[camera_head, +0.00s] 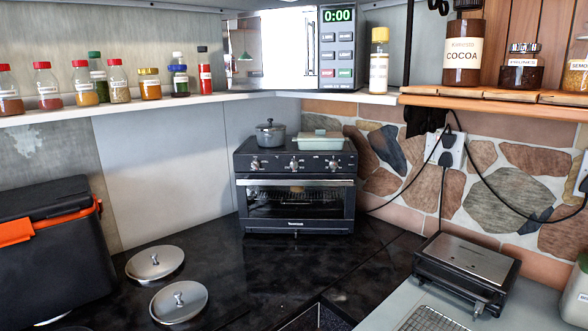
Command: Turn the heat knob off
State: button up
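A dark toaster oven (296,223) stands on the black counter in the corner, near the middle of the view. My gripper is not in view.
A small grey pot (271,136) and a pale green dish (320,141) sit on the oven. Two round lids (179,301) lie on the black counter (225,270). A black-and-orange box (50,265) stands left, a flat grill (467,262) right. Shelves with jars run above.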

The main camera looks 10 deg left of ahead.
aim_at(294, 164)
jog(key=k, duration=0.6)
jog(key=z, duration=0.3)
jog(key=i, duration=2.25)
jog(key=u, duration=0.75)
